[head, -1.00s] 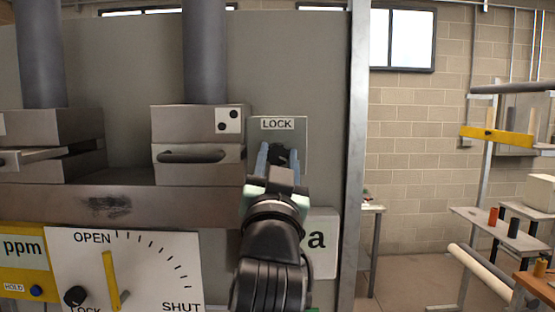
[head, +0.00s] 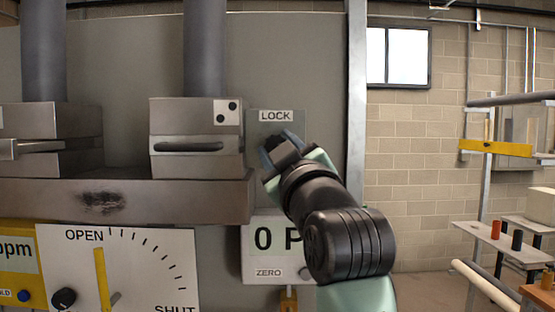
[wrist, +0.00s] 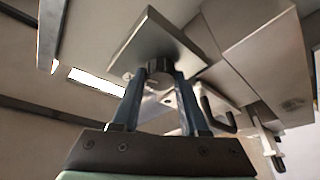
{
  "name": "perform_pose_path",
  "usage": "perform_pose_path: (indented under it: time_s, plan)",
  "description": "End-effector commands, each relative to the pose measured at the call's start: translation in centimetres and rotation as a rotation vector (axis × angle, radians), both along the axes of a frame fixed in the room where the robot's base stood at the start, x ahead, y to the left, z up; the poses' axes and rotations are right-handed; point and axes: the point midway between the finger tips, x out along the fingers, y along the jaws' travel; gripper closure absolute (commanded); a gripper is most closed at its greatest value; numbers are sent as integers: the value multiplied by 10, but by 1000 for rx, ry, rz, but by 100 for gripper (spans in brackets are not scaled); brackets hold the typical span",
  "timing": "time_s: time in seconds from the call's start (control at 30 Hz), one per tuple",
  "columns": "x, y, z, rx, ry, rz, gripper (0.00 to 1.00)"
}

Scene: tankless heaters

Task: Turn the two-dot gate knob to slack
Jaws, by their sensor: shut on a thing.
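The two-dot gate (head: 197,140) is a grey metal box with a dark slot handle and a label with two black dots. Right of it is a grey plate marked LOCK (head: 285,118), with a dark round knob on it. My gripper (head: 277,148) reaches the plate from the lower right and is shut on this knob. In the wrist view the knob (wrist: 156,67) sits between the fingertips of my gripper (wrist: 158,80), against the square plate (wrist: 170,45). In the head view the fingers hide most of the knob, so its pointing direction cannot be told.
Another gate box (head: 50,145) stands at the left. A rusty ledge (head: 130,200) runs below both. Under it are a dial panel (head: 125,265) marked OPEN and SHUT and a display panel (head: 265,248) with a ZERO button. A metal post (head: 356,90) stands right of the plate.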

Motion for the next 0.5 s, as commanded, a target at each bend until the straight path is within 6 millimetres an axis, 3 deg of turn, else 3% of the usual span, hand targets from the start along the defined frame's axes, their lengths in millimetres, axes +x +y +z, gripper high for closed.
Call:
perform_pose_path:
  time_s: [0.5]
  plan:
    - [0,-1,3,-493,2,-1,100]
